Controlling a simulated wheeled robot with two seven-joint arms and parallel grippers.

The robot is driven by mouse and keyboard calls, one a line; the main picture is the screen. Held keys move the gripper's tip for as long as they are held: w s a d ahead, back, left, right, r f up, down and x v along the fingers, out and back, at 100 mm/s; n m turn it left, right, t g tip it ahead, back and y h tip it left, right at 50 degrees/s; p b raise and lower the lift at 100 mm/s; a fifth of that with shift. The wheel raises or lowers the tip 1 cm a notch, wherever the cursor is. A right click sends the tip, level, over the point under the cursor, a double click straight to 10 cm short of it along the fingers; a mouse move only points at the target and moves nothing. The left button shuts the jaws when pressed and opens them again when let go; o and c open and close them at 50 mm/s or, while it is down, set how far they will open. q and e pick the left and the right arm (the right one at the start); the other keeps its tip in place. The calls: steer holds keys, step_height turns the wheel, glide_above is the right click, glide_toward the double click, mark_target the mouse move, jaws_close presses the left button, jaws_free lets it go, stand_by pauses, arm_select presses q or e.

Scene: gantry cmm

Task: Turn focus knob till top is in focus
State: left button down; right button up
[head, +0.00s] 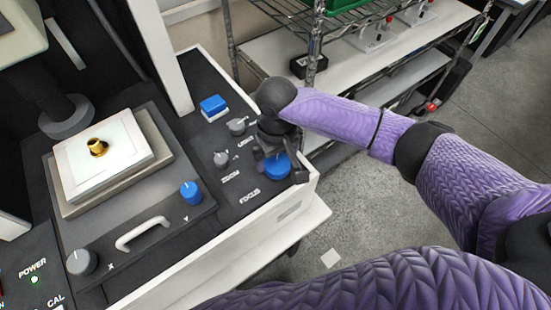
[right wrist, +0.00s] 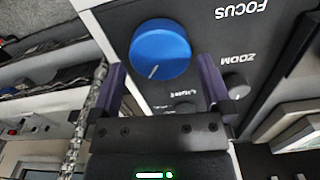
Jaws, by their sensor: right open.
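The blue focus knob (head: 279,168) sits on the black panel beside the FOCUS label. My right gripper (head: 267,153) is just over it and hides part of it. In the right wrist view the knob (right wrist: 160,48) shows a white pointer line, and the open fingers (right wrist: 161,68) are spread to either side, with nothing between the tips that looks gripped. I cannot tell whether they touch the knob. A small gold part (head: 97,147) stands on a white plate (head: 75,165) under the dark lens barrel (head: 66,115). My left gripper is out of view.
Grey zoom (head: 221,159) and light (head: 237,126) knobs and a blue button (head: 214,106) are close by on the panel. The stage has a blue Y knob (head: 190,192), a grey X knob (head: 82,262) and a handle (head: 143,235). A wire shelf (head: 345,115) stands behind.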

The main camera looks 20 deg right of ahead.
step_height(320, 180, down, 2)
steer(key=shift+f, duration=0.15)
